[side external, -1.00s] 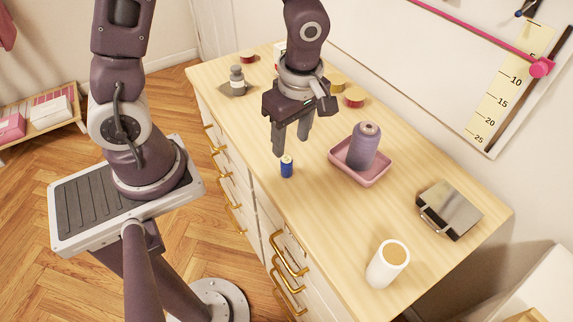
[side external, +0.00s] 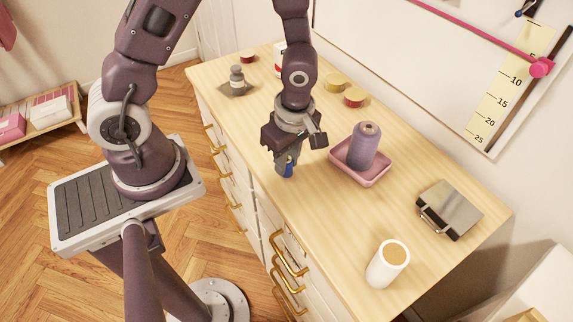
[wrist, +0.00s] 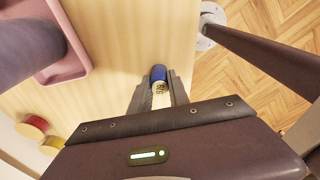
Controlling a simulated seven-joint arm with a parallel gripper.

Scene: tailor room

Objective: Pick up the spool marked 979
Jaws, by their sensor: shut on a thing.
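A small blue spool (side external: 289,167) with a pale label stands on the wooden counter, partly hidden by my gripper in the side view. In the wrist view the blue spool (wrist: 159,75) sits between my two fingers, and dark marks show on its pale label, too small to read surely. My gripper (side external: 286,170) points down at counter level, with its fingers on either side of the spool. In the wrist view my gripper (wrist: 160,86) is shut on the spool.
A pink tray (side external: 341,168) holding a large purple cone of thread (side external: 364,147) stands close to the right. A white cylinder (side external: 387,265) and a dark metal box (side external: 449,209) are nearer the front right. Red and yellow spools (side external: 354,97) stand behind.

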